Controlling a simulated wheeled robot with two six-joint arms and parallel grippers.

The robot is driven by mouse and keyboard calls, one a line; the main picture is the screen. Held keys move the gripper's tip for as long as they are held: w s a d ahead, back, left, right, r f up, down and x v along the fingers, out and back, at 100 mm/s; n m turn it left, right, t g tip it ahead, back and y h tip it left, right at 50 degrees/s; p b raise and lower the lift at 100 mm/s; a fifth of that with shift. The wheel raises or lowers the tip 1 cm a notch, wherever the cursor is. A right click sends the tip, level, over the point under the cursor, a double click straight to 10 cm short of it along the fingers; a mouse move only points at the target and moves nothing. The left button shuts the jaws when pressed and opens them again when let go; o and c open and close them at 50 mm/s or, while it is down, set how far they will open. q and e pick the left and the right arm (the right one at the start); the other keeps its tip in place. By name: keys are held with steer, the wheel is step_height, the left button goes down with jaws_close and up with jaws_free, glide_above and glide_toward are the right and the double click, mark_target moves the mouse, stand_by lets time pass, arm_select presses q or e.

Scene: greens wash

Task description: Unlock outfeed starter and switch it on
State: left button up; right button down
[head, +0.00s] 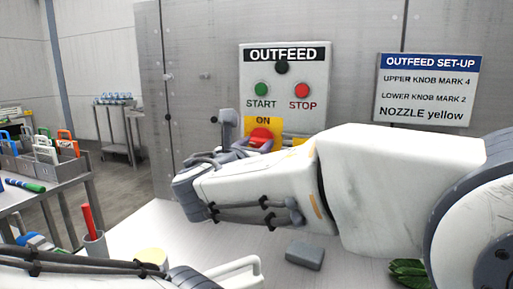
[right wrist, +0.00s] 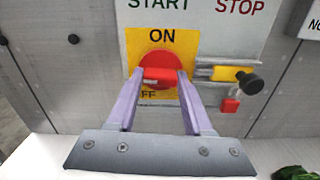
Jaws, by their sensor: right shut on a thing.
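The outfeed starter is a grey panel (head: 284,65) with a green START button (head: 261,89) and a red STOP button (head: 302,90). Below them is a yellow plate (right wrist: 190,112) marked ON at the top, with OFF partly hidden at the bottom. The red rotary switch (right wrist: 158,62) sits on this plate, its grip bar roughly level. My right gripper (right wrist: 162,77) is shut on that bar. Right of the switch are a yellow piece in a metal bracket with a black knob (right wrist: 248,83), and a small red block (right wrist: 230,104) below. My left gripper is not in view.
A set-up sign (head: 426,89) hangs right of the panel. A grey block (head: 305,255) and green leaves (head: 409,272) lie on the white counter (head: 160,222). A red stick stands in a grey cup (head: 95,243) at left. My right arm crosses in front of the panel's lower part.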

steer(key=m+b, duration=1.4)
steer(key=b, duration=0.1)
steer(key=shift+f+m, duration=0.2)
steer(key=shift+m, duration=0.1)
steer(key=shift+r+m+b, duration=0.1)
steer(key=shift+m+b, duration=0.85)
steer(key=shift+m, duration=0.35)
steer(key=shift+c, duration=1.5)
jaws_free()
steer(key=shift+r, duration=0.1)
steer(key=v, duration=1)
steer(key=shift+s+p, duration=0.3)
